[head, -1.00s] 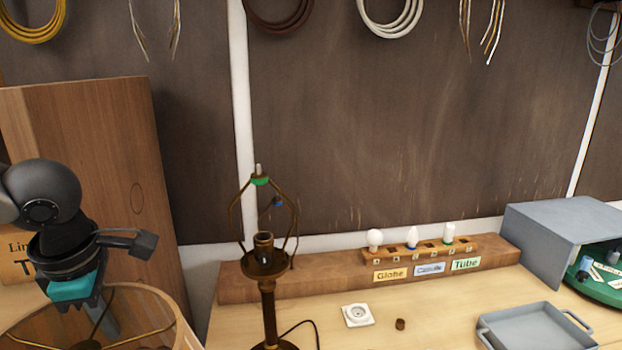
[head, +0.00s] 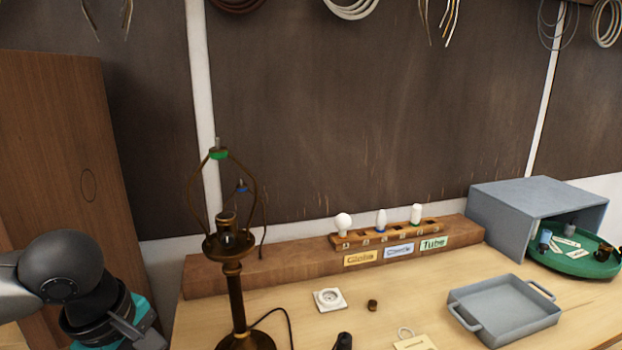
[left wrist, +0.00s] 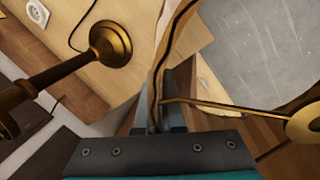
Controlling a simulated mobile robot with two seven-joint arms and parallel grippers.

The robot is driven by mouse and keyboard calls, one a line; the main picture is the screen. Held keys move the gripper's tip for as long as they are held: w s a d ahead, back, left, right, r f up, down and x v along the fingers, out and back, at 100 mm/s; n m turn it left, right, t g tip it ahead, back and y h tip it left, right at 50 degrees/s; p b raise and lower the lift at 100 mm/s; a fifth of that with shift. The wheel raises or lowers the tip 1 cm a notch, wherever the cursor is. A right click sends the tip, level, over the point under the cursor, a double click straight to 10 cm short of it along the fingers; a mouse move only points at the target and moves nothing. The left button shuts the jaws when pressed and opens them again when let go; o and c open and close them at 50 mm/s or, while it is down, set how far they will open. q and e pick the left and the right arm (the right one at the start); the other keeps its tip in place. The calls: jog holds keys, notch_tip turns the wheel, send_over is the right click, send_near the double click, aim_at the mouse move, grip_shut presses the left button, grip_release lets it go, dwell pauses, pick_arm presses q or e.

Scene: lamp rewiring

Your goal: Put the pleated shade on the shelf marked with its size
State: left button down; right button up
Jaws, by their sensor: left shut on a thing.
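My left gripper (left wrist: 160,112) is shut on the rim of a lampshade (left wrist: 176,40) in the left wrist view. The shade's brass cross arm (left wrist: 225,107) and round hub (left wrist: 304,126) show at right. Its pleats cannot be made out. In the head view only my left wrist and part of the gripper (head: 118,322) show at lower left; the held shade is out of that view. No size-marked shelf can be made out. My right gripper is not in view.
A bare brass lamp (head: 233,290) stands near the left end of the bench, close to my left arm; its base (left wrist: 110,42) also shows in the wrist view. A tall wooden panel (head: 60,150) is at left. A grey tray (head: 505,312) and grey box (head: 535,205) are at right.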

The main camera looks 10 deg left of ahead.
pick_arm(q)
jog(key=w+d+f+m+g+h+b, duration=0.1)
jog(key=d+f+m+b, duration=0.25)
jog(key=d+m, duration=0.55)
jog(key=w+d+f+m+g+h+b, duration=0.1)
jog(key=d+f+m+g+b, duration=0.2)
jog(key=d+m, duration=0.6)
jog(key=w+a+r+n+y+p, duration=0.2)
jog(key=w+r+n+p, duration=0.2)
jog(key=r+n, duration=0.5)
jog(key=w+a+r+n+y+p, duration=0.2)
jog(key=w+r+n+p, duration=0.3)
jog(key=n, duration=1.9)
jog(key=shift+w+r+n+y, duration=0.3)
jog(key=shift+w+r+y, duration=0.3)
jog(key=shift+w+r, duration=1.65)
jog(key=shift+s+r, duration=0.25)
jog(key=shift+s, duration=0.1)
